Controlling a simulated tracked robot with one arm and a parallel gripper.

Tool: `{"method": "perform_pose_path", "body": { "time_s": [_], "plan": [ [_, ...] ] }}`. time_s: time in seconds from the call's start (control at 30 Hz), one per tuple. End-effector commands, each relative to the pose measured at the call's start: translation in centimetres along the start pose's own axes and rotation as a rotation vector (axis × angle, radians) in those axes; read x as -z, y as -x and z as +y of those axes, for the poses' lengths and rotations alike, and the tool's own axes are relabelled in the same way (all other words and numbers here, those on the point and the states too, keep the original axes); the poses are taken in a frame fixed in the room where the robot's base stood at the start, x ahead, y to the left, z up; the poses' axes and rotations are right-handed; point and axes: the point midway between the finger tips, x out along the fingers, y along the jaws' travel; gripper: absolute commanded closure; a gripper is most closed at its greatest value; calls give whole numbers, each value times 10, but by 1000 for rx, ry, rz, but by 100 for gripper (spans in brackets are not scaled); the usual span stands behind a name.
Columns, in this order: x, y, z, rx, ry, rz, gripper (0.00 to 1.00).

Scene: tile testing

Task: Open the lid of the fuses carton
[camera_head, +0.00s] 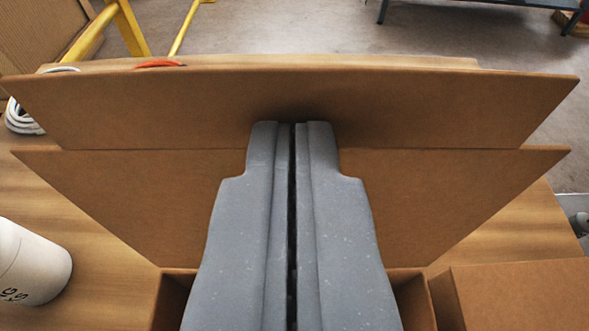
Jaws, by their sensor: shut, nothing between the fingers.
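A brown cardboard carton (172,292) stands on the wooden table at the bottom middle, mostly hidden behind my gripper. Its lid (455,185) stands raised at the back, with a flap (150,108) along the top. Dark gaps show inside the carton on both sides of my gripper. No label shows, so I cannot tell that it is the fuses carton. My gripper (292,125) is shut and empty, with its fingertips in front of the flap. I cannot tell whether they touch it.
A white cylinder (30,262) with dark lettering is on the table at left. Another brown box (520,295) is at lower right. Coiled white cable (22,118) and an orange item (158,64) show behind the lid. Yellow bars (130,28) rise at upper left.

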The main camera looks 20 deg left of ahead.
Motion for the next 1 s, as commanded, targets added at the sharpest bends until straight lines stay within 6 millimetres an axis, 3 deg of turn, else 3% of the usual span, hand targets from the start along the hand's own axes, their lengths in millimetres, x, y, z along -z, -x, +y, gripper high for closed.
{"method": "perform_pose_path", "body": {
  "time_s": [0.5, 1.0],
  "plan": [
    [8, -17, 0, 0, -1, 0, 100],
    [8, -16, 0, 0, 0, 1, 100]
  ]
}}
